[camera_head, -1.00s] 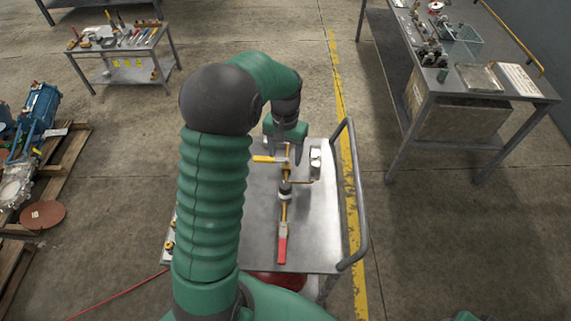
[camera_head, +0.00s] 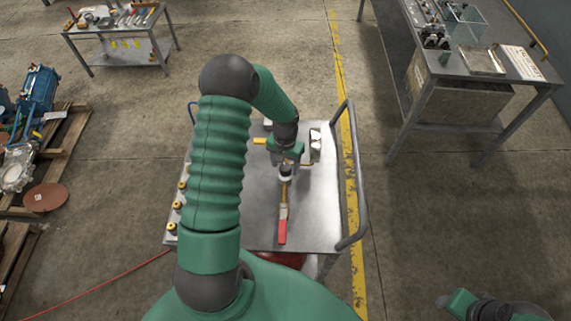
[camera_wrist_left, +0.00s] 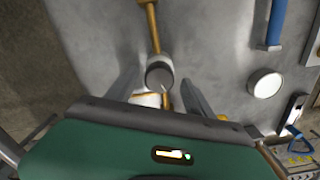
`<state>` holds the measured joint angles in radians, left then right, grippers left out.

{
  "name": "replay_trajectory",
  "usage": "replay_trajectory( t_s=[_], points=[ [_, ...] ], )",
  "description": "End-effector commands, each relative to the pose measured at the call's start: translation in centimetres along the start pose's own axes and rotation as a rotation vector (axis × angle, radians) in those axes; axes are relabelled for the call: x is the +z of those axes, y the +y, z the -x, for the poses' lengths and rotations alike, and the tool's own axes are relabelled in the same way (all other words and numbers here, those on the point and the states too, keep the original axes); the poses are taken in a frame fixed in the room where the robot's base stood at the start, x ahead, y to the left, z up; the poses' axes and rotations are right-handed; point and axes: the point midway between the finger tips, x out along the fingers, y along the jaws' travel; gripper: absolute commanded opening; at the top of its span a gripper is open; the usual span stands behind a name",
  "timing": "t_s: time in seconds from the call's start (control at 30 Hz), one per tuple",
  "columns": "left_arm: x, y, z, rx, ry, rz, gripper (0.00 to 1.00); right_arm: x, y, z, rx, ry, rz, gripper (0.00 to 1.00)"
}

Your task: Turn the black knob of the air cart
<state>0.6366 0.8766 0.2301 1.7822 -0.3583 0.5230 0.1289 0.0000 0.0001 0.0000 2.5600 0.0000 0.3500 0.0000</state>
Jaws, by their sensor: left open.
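The air cart's metal top (camera_head: 318,215) stands in front of me in the head view. The black knob (camera_head: 286,169) sits on a brass pipe, just in front of my left gripper (camera_head: 286,160), which partly hides that area. In the left wrist view the round dark knob (camera_wrist_left: 159,75) shows between the two grey fingers of the open left gripper (camera_wrist_left: 159,92), near their tips. I cannot tell whether either finger touches it.
A red lever (camera_head: 283,231) lies on the near pipe, and a yellow handle (camera_head: 260,141) is left of the gripper. A grey handrail (camera_head: 352,180) bounds the cart's right side. A round white-faced part (camera_wrist_left: 265,83) and a blue handle (camera_wrist_left: 275,22) show in the wrist view.

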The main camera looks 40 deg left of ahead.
Motion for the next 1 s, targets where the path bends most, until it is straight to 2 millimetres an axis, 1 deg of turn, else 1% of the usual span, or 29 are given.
replay_trajectory(
  t_s=[0.1,0.3,0.33,0.7,0.8,1.0],
  points=[
    [-0.01,0.02,-0.63,0.000,0.000,-0.001,0.61,-0.02,0.00,0.08,0.000,0.000,0.000,0.44],
    [-0.03,0.02,-0.68,-0.001,0.001,-0.001,0.61,-0.01,0.00,0.05,0.000,0.000,0.000,0.44],
    [-0.03,0.02,-0.67,-0.001,0.001,-0.001,0.60,-0.01,0.00,0.05,0.000,0.000,0.000,0.44],
    [-0.04,-0.02,-0.66,-0.001,0.001,0.000,0.12,-0.01,0.00,0.05,0.000,0.000,0.000,0.44],
    [-0.04,-0.03,-0.66,-0.001,0.001,0.000,0.00,-0.01,0.00,0.05,0.000,0.000,0.000,0.44],
    [-0.04,0.00,-0.66,-0.001,0.001,0.048,0.00,-0.01,0.00,0.05,0.000,0.000,0.000,0.44]
  ],
)
